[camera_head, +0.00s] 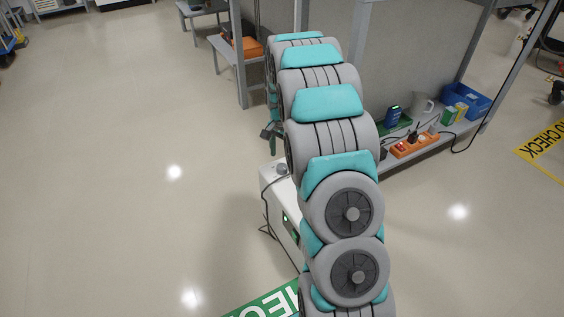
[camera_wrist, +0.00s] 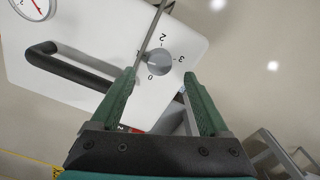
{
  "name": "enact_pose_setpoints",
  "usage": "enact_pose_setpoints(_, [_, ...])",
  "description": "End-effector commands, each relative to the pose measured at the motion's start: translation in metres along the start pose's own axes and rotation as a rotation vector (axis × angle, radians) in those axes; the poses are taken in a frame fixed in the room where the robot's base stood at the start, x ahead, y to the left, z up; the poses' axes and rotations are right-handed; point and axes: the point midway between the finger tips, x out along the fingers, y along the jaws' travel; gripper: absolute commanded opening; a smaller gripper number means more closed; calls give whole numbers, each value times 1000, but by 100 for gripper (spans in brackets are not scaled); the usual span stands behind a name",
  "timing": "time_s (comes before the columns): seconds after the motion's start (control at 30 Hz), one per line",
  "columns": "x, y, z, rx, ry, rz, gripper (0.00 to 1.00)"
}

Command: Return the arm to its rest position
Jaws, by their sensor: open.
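My gripper (camera_wrist: 158,80) is open in the wrist view, its two green fingers apart with nothing between them. A grey round knob (camera_wrist: 160,62) shows just beyond the fingertips, on the white top of a machine (camera_wrist: 95,75). The numbers 0, 1, 2 and 3 are printed around the knob. In the head view, the white machine (camera_head: 271,185) stands left of my arm, with the knob (camera_head: 281,168) on top. My gripper (camera_head: 270,134) shows partly there, just above the machine; my grey and teal arm hides the rest.
The machine has a black handle (camera_wrist: 70,65) and a round gauge (camera_wrist: 33,8). Right of my arm, a shelf (camera_head: 425,143) carries an orange power strip (camera_head: 414,146), a jug (camera_head: 421,104) and a blue bin (camera_head: 468,100). Grey partitions (camera_head: 415,45) stand behind. The left floor is clear.

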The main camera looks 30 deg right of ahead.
Motion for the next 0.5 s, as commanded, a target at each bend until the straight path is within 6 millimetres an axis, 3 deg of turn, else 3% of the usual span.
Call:
enact_pose_setpoints(0.2, [-29,0,0,0,0,1,79])
enact_pose_setpoints(0.5, [-31,1,0,0,-2,2,79])
